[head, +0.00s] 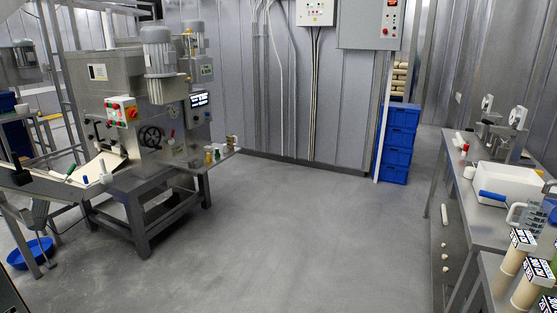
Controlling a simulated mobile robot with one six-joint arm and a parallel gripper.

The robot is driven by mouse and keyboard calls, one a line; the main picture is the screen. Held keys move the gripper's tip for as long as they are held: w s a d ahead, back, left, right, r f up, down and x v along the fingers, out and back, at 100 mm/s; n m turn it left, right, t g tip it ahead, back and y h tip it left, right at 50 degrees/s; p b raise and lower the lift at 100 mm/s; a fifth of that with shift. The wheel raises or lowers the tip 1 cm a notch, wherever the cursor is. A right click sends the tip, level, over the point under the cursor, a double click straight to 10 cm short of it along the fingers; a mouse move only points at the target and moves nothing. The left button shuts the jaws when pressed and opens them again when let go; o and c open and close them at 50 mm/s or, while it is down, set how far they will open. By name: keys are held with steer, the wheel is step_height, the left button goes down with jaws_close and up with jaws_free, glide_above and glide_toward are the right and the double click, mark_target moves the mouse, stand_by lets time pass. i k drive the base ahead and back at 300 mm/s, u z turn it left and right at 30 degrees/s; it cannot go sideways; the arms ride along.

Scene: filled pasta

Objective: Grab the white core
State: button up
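Several small white pieces show, and I cannot tell for sure which is the white core. A short white cylinder (469,172) stands on the right-hand steel table, just left of a white tub. A longer white roll (460,140) with a red part lies farther back near the table's left edge. A small white piece (105,176) is on the machine's chute at left, beside a blue one. My gripper is not in view.
The pasta machine (150,100) stands at left, with a blue basin (31,252) on the floor. The white tub (508,182) and tools crowd the right table (458,185). Blue crates (398,145) stack at the back. The middle floor is clear.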

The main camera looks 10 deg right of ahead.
mark_target(461, 143)
steer(key=u, duration=0.1)
steer(key=i, duration=2.05)
steer(key=z, duration=0.6)
steer(key=i, duration=0.65)
steer(key=z, duration=1.2)
steer(key=i, duration=0.9)
steer(key=z, duration=0.55)
steer(key=k, duration=0.65)
steer(key=u, duration=0.05)
